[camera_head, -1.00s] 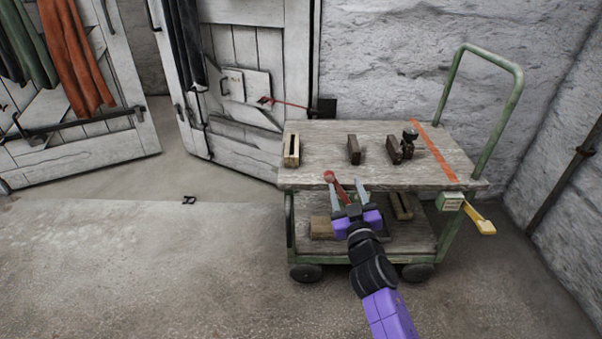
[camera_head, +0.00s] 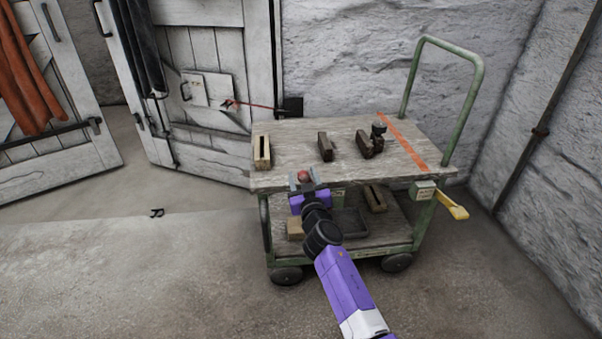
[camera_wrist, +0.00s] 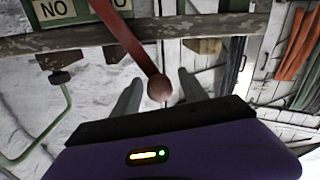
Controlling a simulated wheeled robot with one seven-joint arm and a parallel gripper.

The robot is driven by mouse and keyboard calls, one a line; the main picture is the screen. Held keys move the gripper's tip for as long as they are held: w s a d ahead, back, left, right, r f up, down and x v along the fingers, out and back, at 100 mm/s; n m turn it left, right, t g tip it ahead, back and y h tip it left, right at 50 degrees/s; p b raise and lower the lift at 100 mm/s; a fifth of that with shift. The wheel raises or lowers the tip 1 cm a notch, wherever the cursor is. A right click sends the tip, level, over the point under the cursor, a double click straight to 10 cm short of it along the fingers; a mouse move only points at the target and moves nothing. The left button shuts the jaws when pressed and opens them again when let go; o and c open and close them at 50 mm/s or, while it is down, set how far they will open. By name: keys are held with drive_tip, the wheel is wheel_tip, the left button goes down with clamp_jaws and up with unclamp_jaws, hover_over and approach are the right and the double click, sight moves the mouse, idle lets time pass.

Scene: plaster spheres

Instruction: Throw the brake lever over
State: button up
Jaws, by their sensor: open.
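The brake lever is a red arm with a round knob (camera_head: 303,175) at the front edge of the cart's top. In the wrist view the red lever (camera_wrist: 132,42) hangs across the picture, its ball end between my fingers. My gripper (camera_head: 306,182) is open, its fingers on either side of the knob; in the wrist view my gripper (camera_wrist: 159,76) shows gaps on both sides of the lever. The lever's lower part is hidden behind my gripper in the head view. A yellow handle (camera_head: 452,210) sticks out at the cart's right end.
The cart (camera_head: 290,181) has a wooden top with several small blocks, a dark knobbed piece (camera_head: 378,130) and an orange stripe (camera_head: 402,141). Its green push handle (camera_head: 476,100) stands at the right. White doors (camera_head: 205,100) are behind left. The floor at left is mostly clear.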

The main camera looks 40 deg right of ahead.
drive_tip(key=shift+x, duration=1.3)
drive_tip(key=shift+c, duration=0.2)
clamp_jaws()
drive_tip(key=shift+a, duration=0.1)
